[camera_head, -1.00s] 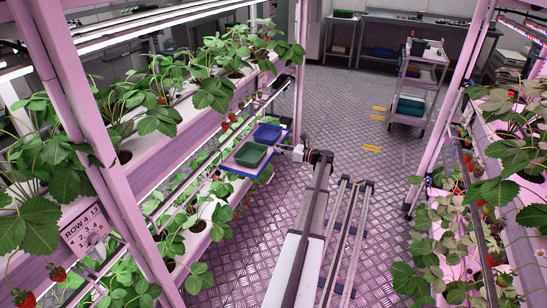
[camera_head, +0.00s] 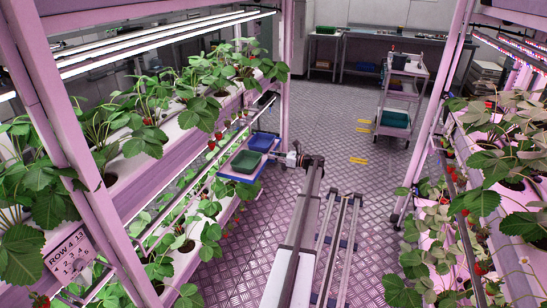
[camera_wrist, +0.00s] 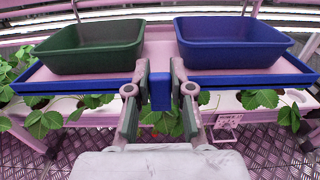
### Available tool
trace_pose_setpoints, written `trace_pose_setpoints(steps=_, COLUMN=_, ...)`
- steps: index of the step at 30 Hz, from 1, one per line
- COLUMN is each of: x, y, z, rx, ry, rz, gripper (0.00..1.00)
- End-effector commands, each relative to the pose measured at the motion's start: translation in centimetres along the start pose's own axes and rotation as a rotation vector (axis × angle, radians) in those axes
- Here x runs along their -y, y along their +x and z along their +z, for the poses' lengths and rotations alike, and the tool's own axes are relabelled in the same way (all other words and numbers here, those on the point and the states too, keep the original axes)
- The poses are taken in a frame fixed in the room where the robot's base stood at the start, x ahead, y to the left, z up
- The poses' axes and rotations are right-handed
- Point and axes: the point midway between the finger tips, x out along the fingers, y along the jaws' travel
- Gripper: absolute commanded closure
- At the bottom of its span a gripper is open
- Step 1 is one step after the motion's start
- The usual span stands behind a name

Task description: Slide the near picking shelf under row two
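The near picking shelf (camera_head: 225,171) is a flat tray with a blue edge beside the left rack, below the upper trough. It carries a green bin (camera_head: 243,162) and a blue bin (camera_head: 262,141). In the wrist view the shelf's blue front edge (camera_wrist: 80,86) spans the picture, with the green bin (camera_wrist: 92,48) left and the blue bin (camera_wrist: 232,44) right. My gripper (camera_wrist: 160,84) has one finger on each side of the blue tab (camera_wrist: 160,98) at the middle of that edge, closed against it. In the head view my gripper (camera_head: 289,159) meets the shelf's aisle side.
Strawberry plants hang over the left rack's upper trough (camera_head: 140,185), close to the shelf. A row sign (camera_head: 69,258) hangs at lower left. The right rack (camera_head: 515,205) borders the aisle. A trolley (camera_head: 403,88) stands beyond on clear floor (camera_head: 335,110).

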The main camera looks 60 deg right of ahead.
Motion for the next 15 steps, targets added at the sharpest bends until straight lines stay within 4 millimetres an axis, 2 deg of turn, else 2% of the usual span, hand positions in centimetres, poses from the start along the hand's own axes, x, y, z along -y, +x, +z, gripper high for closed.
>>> trace_pose_setpoints(steps=1, x=0.01, y=0.11, z=0.10, rx=0.001, ry=0.000, rz=0.000, gripper=0.64)
trace_pose_setpoints(steps=2, x=0.01, y=0.10, z=0.09, rx=0.001, ry=0.000, rz=0.000, gripper=0.54)
trace_pose_setpoints(steps=3, x=0.01, y=0.09, z=0.08, rx=0.001, ry=0.000, rz=0.000, gripper=0.52)
trace_pose_setpoints(steps=15, x=-0.02, y=-0.58, z=0.01, rx=0.000, ry=0.000, rz=0.000, gripper=0.52)
